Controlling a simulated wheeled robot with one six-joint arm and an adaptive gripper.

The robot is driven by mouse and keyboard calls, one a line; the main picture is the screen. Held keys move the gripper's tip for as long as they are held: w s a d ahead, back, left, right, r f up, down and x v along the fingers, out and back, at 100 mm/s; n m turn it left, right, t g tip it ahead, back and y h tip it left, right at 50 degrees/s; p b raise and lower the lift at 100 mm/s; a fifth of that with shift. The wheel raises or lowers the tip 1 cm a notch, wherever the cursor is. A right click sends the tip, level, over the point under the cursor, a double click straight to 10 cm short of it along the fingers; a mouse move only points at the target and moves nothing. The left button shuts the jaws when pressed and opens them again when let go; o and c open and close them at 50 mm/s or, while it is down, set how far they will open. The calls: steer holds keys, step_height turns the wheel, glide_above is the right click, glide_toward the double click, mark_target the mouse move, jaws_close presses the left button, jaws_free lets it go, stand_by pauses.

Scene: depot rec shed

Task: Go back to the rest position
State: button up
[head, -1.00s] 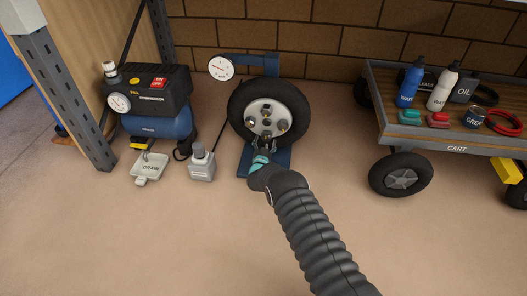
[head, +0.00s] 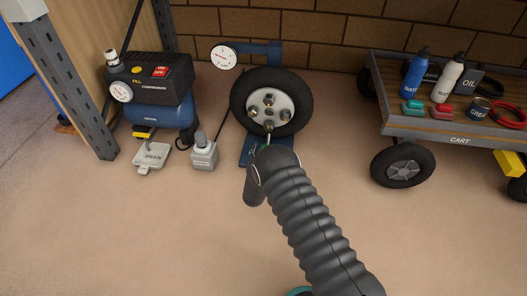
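My black ribbed arm (head: 310,220) reaches up from the bottom right to just in front of the wheel (head: 298,122). My gripper (head: 267,134) is mostly hidden behind the bend of the arm. Only a small dark part shows at the wheel's lower edge, too little to tell whether it is open or shut, or whether it touches the wheel. The wheel stands upright on a blue stand (head: 257,147) with a dial gauge (head: 223,57) at its upper left.
A compressor (head: 153,95) stands at the left beside a grey shelf post (head: 75,95). The drain tray (head: 152,156) and a small grey box (head: 203,153) lie on the floor. A cart (head: 430,133) with bottles stands at the right. The front floor is clear.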

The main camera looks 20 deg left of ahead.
stand_by(0.4)
steer(key=w+d+r+g+p, duration=0.1)
steer(key=w+d+r, duration=0.25)
steer(key=r, duration=0.75)
steer(key=w+d+r+g+p, duration=0.2)
steer(key=w+d+r, duration=0.15)
steer(key=r, duration=0.75)
steer(key=s+d+r+g+p, duration=0.1)
steer(key=s+d+r, duration=0.2)
steer(key=d+r, duration=0.55)
steer(key=s+d+r+g+p, duration=0.15)
steer(key=d+r, duration=0.35)
steer(key=r, duration=0.6)
steer(key=s+d+r+n+g+h+p, duration=0.1)
steer(key=s+d+r+g, duration=0.1)
steer(key=s+d+r, duration=0.55)
steer(key=s+d+r+g+p, duration=0.15)
steer(key=s+d+r, duration=0.25)
steer(key=s+d, duration=0.5)
steer(key=s+d+g+h+p, duration=0.1)
steer(key=s+d, duration=0.3)
steer(key=s, duration=0.8)
steer(key=s+d+g+h+p, duration=0.1)
steer(key=s+d, duration=0.4)
steer(key=s, duration=0.7)
steer(key=shift+s+d+m+g+h+p, duration=0.15)
steer(key=shift+d+m+g+h+p, duration=0.2)
steer(key=shift+g+h, duration=0.15)
